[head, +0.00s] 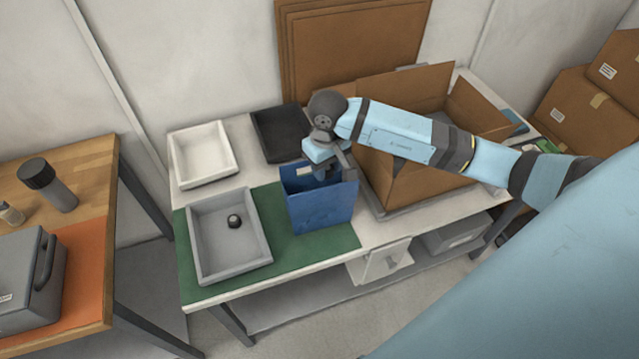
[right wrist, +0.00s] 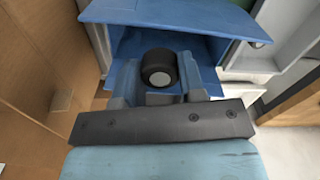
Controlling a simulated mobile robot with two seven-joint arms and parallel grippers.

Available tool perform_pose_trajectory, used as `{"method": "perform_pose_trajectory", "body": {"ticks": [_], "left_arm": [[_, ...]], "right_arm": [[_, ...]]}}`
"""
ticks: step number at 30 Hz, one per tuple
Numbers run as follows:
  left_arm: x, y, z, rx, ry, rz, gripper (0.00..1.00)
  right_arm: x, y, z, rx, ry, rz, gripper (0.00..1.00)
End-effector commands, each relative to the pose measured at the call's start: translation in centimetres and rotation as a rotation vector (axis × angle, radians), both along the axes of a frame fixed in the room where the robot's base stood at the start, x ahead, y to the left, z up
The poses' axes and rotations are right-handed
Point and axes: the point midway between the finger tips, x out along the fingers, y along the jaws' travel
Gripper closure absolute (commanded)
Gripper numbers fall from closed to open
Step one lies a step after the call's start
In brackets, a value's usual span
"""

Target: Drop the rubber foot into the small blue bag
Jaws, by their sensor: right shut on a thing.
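The small blue bag (head: 322,208) stands upright and open at the top on the green mat. My right gripper (head: 325,172) is at the bag's mouth, its fingers pointing down and partly hidden by the bag's walls. In the right wrist view, the gripper (right wrist: 158,84) is shut on a black rubber foot (right wrist: 158,62) with a grey disc on its end, and the blue bag (right wrist: 160,14) surrounds it. A similar dark foot (head: 234,222) lies in the grey tray (head: 262,250). My left gripper is not in view.
An open cardboard box (head: 415,188) stands right of the bag under my right arm. A white tray (head: 187,183) and a black tray (head: 262,130) are behind. A wooden table (head: 92,160) with a grey case (head: 30,285) stands at left. The green mat's front is clear.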

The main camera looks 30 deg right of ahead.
Motion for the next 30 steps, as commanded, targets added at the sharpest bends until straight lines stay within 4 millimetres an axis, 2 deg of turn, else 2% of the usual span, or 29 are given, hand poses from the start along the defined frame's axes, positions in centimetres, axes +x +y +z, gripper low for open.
{"method": "perform_pose_trajectory", "body": {"ticks": [3,4,7,8,16,20,23,30], "left_arm": [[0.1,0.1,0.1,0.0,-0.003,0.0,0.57],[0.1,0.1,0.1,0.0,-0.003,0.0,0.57],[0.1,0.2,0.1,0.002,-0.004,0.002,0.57],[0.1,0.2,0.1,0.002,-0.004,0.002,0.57],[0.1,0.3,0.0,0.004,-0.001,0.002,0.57],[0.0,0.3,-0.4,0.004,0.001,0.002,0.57],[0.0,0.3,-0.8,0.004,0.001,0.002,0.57],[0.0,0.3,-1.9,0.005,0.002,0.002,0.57]], "right_arm": [[0.0,0.0,0.0,0.0,0.0,0.0,0.85],[0.0,0.0,0.0,0.0,0.0,0.0,0.61],[0.0,0.0,0.0,0.0,0.0,0.0,0.38],[0.0,0.0,0.0,0.0,0.0,0.0,0.33],[0.0,0.0,0.1,0.0,0.0,0.0,0.33],[0.1,0.0,1.0,-0.001,-0.002,0.0,0.33],[0.1,0.0,2.6,-0.001,-0.005,0.001,0.33],[0.1,-0.1,8.1,-0.002,-0.006,0.0,0.33]]}}
